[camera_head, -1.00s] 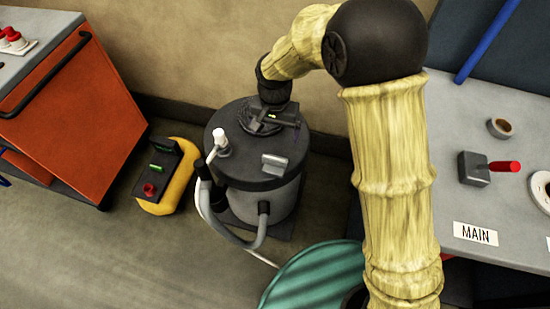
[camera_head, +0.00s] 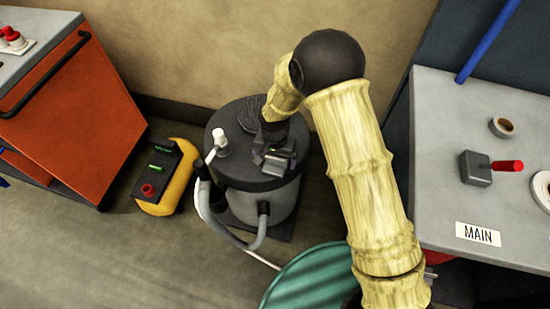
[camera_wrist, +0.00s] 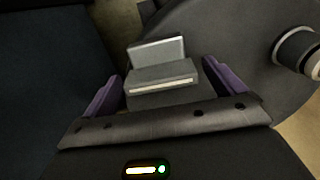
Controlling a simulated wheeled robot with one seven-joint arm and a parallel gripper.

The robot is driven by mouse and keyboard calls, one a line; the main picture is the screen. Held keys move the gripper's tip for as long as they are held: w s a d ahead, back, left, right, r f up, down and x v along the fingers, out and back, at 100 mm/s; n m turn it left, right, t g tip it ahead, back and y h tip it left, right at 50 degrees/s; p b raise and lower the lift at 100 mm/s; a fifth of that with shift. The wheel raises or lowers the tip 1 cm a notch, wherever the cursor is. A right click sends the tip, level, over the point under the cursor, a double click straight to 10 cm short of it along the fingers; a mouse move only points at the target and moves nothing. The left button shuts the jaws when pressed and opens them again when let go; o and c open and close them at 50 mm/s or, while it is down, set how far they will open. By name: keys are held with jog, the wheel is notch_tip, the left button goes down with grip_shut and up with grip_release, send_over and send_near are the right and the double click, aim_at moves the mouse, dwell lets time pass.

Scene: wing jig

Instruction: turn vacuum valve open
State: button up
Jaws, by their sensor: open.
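The grey vacuum drum (camera_head: 240,180) with its dark round lid stands on the floor by the wall. A grey metal block with an upright plate (camera_wrist: 160,73) sits on the lid; in the head view my gripper partly hides it. My gripper (camera_head: 276,158) is over the right part of the lid. In the wrist view its two purple fingers (camera_wrist: 162,70) are apart, one on each side of the metal block; contact is not clear. No visible label marks the valve.
A white knob (camera_head: 221,141) and a hose (camera_head: 212,210) are on the drum's left. A yellow unit (camera_head: 168,182) stands left of it, near an orange cabinet (camera_head: 75,115). The grey table (camera_head: 440,130) with a MAIN label (camera_head: 478,234) is right. A teal round thing (camera_head: 310,275) is in front.

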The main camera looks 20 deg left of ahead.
jog(key=c, duration=1)
